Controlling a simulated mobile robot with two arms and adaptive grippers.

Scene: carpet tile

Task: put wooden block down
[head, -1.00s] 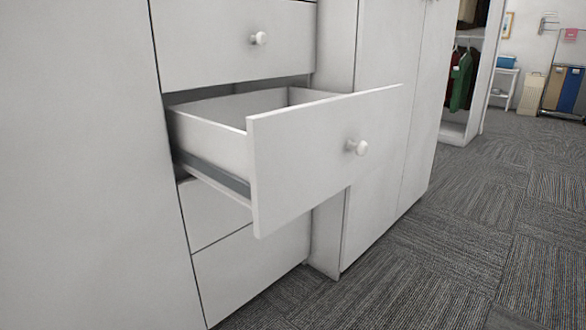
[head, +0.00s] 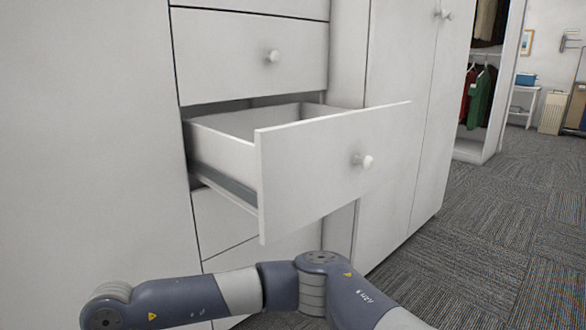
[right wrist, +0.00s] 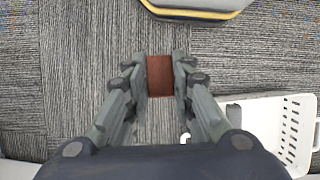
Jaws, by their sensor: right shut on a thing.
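The wooden block (right wrist: 160,76) is a reddish-brown piece in the right wrist view. My right gripper (right wrist: 160,70) is shut on it, with one finger on each side. Carpet shows behind the block; its height above the floor cannot be told. The block does not show in the head view. An open white drawer (head: 320,175) with a round knob stands out from a white cabinet in the head view. Only part of its inside shows. One of my arms crosses the bottom of the head view, with no gripper visible there. My left gripper is not in view.
A white perforated object (right wrist: 262,113) lies right of my right gripper. A grey thing with a yellow edge (right wrist: 195,10) shows at the top of the wrist view. Tall white cabinet doors (head: 405,110) stand beside the drawer. Grey carpet (head: 480,230) at the right is clear.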

